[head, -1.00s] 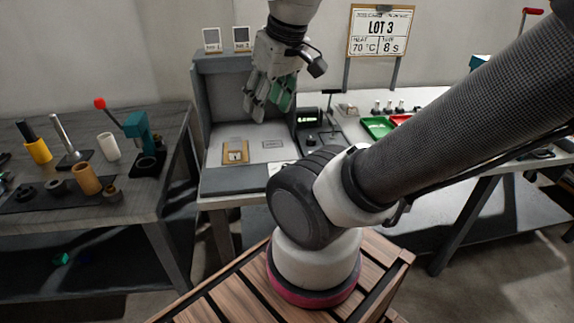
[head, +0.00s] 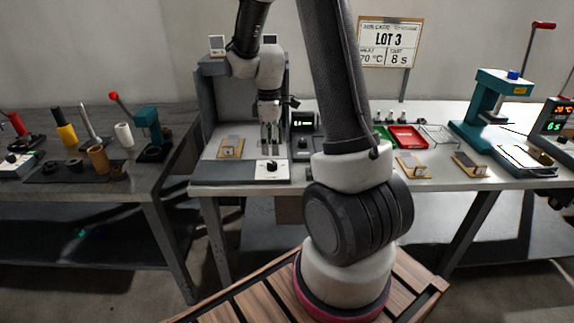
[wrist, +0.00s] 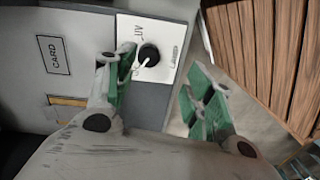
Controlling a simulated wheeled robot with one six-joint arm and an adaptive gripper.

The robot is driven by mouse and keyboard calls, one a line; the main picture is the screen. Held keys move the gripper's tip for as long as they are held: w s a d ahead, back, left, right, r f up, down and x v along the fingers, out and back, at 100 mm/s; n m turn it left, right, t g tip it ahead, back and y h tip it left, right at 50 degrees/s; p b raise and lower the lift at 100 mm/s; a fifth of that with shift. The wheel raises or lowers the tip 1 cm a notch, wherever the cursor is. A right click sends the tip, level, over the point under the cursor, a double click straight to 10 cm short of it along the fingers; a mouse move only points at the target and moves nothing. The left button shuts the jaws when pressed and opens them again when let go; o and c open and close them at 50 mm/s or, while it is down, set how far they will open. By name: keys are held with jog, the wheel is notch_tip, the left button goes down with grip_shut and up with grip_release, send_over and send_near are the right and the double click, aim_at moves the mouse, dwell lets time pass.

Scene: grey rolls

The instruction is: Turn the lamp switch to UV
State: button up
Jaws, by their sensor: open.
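The lamp switch is a black round knob (wrist: 148,55) with a white pointer mark on a white plate (wrist: 165,75). In the wrist view, "UV" is printed above and left of the knob, and the pointer slants down-left, off that label. In the head view the knob (head: 271,166) sits at the front of the grey booth (head: 215,175). My gripper (wrist: 160,88) is open and empty, with green-padded fingers spread. The left finger overlaps the plate's left edge, and the knob appears between and beyond the fingertips. In the head view my gripper (head: 270,146) hangs just behind the knob.
A wooden holder (head: 230,148) lies on the booth floor left of my gripper. Red tray (head: 406,137) and more holders lie farther right. A teal press (head: 490,100) stands at the right.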

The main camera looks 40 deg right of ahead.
aim_at(272, 163)
jog(key=shift+w+d+r+n, duration=0.15)
jog(key=shift+w+r+n, duration=0.2)
jog(key=shift+n, duration=0.35)
jog(key=shift+w+f+n+t, duration=0.15)
jog(key=shift+w+n+t, duration=0.15)
jog(key=shift+n, duration=0.5)
jog(key=shift+f, duration=0.2)
notch_tip(272, 163, down, 7)
jog(key=shift+f, duration=0.15)
jog(key=shift+c, duration=0.2)
jog(key=c, duration=1)
